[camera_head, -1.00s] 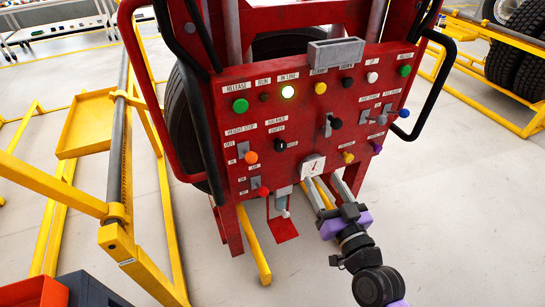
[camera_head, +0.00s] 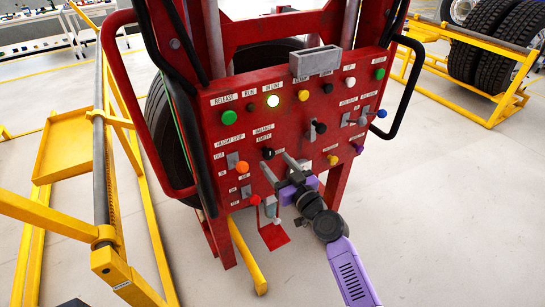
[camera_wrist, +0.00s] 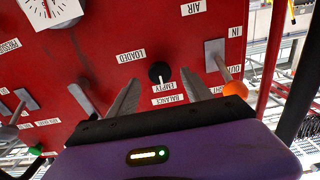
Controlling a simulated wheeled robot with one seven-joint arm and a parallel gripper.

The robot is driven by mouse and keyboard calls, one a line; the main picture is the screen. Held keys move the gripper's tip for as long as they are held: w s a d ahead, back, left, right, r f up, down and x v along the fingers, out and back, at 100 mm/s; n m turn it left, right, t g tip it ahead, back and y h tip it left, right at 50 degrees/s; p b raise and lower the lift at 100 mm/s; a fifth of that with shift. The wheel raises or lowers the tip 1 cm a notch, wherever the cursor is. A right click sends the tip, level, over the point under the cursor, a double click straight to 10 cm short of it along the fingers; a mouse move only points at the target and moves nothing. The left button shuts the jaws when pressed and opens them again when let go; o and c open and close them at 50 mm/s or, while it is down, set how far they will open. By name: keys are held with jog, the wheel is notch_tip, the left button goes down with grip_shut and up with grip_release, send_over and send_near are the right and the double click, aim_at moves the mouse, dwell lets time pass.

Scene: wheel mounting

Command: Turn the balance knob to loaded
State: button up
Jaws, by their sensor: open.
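The balance knob (camera_head: 268,153) is a small black knob on the red panel, under the BALANCE and EMPTY labels. In the wrist view the black knob (camera_wrist: 159,71) appears with the panel upside down, and its pale mark points toward the EMPTY label (camera_wrist: 164,88). My gripper (camera_head: 278,165) is open and empty, just below and right of the knob in the head view. In the wrist view the knob shows between my two fingers (camera_wrist: 161,78). I cannot tell whether the fingertips reach around it.
An orange knob (camera_wrist: 235,89) sits close beside one finger in the wrist view. The red panel (camera_head: 225,92) carries several other knobs, levers and a lit IN LINE lamp (camera_head: 273,101). A dial gauge (camera_wrist: 50,8) is near. A yellow frame (camera_head: 130,262) stands at left.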

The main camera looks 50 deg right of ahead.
aim_at(268, 154)
jog(key=shift+x, duration=1.35)
grip_shut()
